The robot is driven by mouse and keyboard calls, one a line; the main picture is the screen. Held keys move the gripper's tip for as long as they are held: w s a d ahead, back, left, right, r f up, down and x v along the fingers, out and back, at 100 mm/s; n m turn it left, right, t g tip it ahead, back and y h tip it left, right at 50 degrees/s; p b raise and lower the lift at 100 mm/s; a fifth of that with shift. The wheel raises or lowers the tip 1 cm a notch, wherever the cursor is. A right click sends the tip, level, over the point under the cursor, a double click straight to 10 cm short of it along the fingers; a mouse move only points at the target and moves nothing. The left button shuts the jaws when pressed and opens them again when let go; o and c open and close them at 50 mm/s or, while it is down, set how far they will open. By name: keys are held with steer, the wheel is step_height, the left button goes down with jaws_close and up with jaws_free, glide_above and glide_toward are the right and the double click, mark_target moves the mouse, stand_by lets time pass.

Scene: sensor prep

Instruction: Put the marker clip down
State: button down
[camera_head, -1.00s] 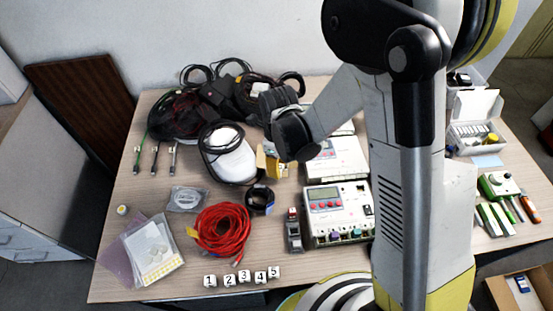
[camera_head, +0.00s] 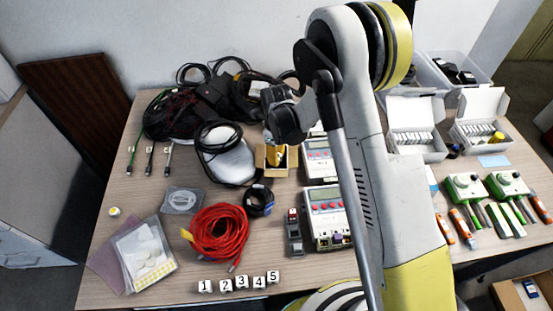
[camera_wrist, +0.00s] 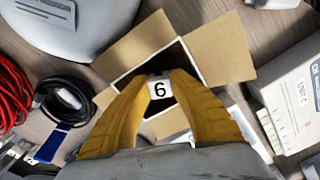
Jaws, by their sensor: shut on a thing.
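My gripper (camera_wrist: 159,88) has yellow fingers, shut on the marker clip (camera_wrist: 160,88), a small white piece with a black "6". In the wrist view the clip is over the dark opening of an open cardboard box (camera_wrist: 222,47) with its flaps spread. In the head view my gripper (camera_head: 277,158) is at the small box (camera_head: 264,164), and the clip is hidden there. I cannot tell how far the clip is above the box floor. Several similar white clips, numbered 1 to 5, stand in a row (camera_head: 241,283) at the table's front edge.
A coiled red cable (camera_head: 218,232) and a dark coil (camera_head: 259,201) lie in front of the box. A white rounded device (camera_head: 228,160) is left of it. White units with red buttons (camera_head: 326,215) stand to the right. Bare table (camera_head: 168,204) shows at the left.

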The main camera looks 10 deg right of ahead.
steer(key=shift+f, duration=0.1)
steer(key=c, duration=1.3)
jaws_free()
steer(key=shift+f, duration=0.15)
